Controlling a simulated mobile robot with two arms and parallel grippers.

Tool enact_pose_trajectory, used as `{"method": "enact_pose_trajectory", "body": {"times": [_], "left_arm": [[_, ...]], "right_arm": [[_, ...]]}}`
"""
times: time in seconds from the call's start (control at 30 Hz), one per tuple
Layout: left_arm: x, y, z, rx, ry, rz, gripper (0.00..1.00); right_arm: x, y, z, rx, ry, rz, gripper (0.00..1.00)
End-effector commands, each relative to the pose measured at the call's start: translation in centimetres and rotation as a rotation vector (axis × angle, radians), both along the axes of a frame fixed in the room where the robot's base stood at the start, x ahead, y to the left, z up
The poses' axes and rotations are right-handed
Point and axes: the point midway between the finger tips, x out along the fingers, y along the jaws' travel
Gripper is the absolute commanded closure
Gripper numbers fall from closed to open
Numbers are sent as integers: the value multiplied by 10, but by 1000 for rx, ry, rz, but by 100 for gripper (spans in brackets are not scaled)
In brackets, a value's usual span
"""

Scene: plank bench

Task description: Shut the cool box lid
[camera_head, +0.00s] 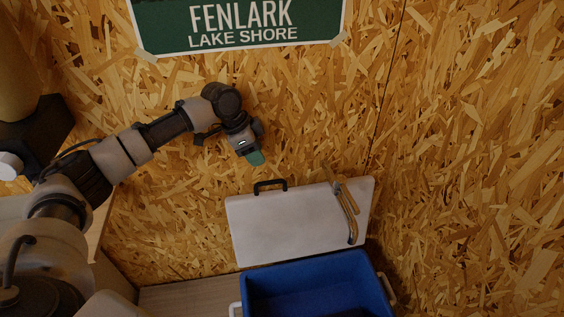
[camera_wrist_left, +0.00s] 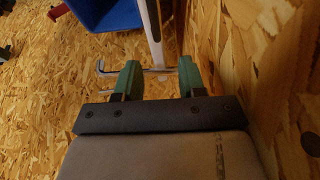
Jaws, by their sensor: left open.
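The cool box has a blue body (camera_head: 317,283) at the bottom of the head view. Its pale lid (camera_head: 290,222) stands open, raised at the back of the body near the wall. A black handle (camera_head: 270,185) sits on the lid's upper edge. My left gripper (camera_head: 256,158) is above that handle, apart from it in the head view, and holds nothing. In the left wrist view its green fingers (camera_wrist_left: 158,70) are spread, with the lid (camera_wrist_left: 151,35) seen edge-on beyond them and the blue body (camera_wrist_left: 107,14) at the top. My right gripper is not in view.
A chipboard wall (camera_head: 470,150) rises behind the box, with a green sign (camera_head: 240,27) on it. A thin tan and dark bent piece (camera_head: 347,212) shows at the lid's right side. A pale plank surface (camera_head: 185,298) shows left of the box.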

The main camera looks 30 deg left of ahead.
Motion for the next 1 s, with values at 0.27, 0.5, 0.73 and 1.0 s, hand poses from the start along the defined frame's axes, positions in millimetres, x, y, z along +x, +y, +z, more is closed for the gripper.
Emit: {"method": "enact_pose_trajectory", "body": {"times": [0.27, 0.5, 0.73, 1.0], "left_arm": [[7, -6, -22, -5, 3, 4, 60], [17, -21, -65, -5, 3, 4, 60], [24, -28, -91, -4, 1, 5, 60], [25, -30, -97, -4, -2, 5, 60]], "right_arm": [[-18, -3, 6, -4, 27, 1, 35], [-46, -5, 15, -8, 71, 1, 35], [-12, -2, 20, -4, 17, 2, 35], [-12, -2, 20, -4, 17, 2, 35]]}}
